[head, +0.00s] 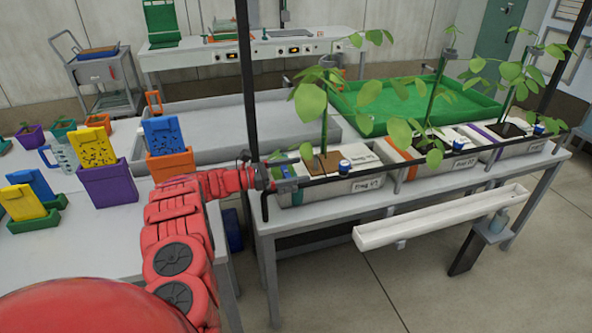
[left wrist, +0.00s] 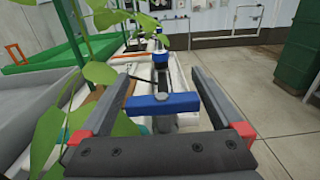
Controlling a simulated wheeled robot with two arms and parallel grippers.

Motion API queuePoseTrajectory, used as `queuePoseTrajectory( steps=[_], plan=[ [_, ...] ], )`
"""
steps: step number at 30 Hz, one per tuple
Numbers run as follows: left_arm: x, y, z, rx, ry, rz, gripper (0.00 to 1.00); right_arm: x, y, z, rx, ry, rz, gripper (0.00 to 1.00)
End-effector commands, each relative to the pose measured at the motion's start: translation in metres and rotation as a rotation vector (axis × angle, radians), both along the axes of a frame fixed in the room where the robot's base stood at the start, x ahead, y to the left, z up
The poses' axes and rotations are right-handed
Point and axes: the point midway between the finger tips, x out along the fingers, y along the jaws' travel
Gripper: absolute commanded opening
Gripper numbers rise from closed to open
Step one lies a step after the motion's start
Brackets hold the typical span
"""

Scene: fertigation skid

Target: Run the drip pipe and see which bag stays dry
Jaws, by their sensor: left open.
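A blue valve handle (left wrist: 162,104) lies crosswise between the fingers of my left gripper (left wrist: 160,76) in the left wrist view. The fingers are open on either side of it, with gaps. In the head view the left gripper (head: 274,178) is at the near left end of the black drip pipe (head: 390,172). The pipe runs along three white bags: left (head: 362,184), middle (head: 462,163) and right (head: 520,149). Each bag has a leafy plant and a blue-topped fitting beside it on the pipe. I cannot tell whether any water is flowing. My right gripper is out of view.
A white trough (head: 440,217) hangs along the front of the bag bench. A green tray (head: 420,100) lies behind the bags. Coloured pots stand on the left table (head: 110,235). Dark uprights rise near the bags.

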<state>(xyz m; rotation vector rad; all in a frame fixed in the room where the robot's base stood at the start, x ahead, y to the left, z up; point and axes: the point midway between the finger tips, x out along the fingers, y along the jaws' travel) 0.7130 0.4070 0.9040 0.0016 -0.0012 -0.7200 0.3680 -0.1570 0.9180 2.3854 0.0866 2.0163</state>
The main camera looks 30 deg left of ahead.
Motion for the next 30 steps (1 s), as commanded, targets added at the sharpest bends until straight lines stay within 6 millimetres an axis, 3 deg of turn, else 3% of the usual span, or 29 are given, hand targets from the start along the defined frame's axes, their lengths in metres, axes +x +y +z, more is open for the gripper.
queuePoseTrajectory(
  steps=[5, 18, 24, 30],
  plan=[
    [-0.023, 0.022, -0.001, 0.000, -0.001, 0.005, 1.00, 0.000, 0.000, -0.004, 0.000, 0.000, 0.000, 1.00],
    [-0.106, 0.095, -0.002, 0.004, -0.002, 0.005, 1.00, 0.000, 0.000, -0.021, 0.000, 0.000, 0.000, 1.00],
    [-0.123, 0.110, 0.000, 0.002, -0.003, 0.004, 1.00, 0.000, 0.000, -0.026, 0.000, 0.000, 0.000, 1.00],
    [-0.127, 0.112, 0.002, 0.002, -0.003, 0.002, 1.00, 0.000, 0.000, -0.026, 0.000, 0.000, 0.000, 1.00]
  ],
)
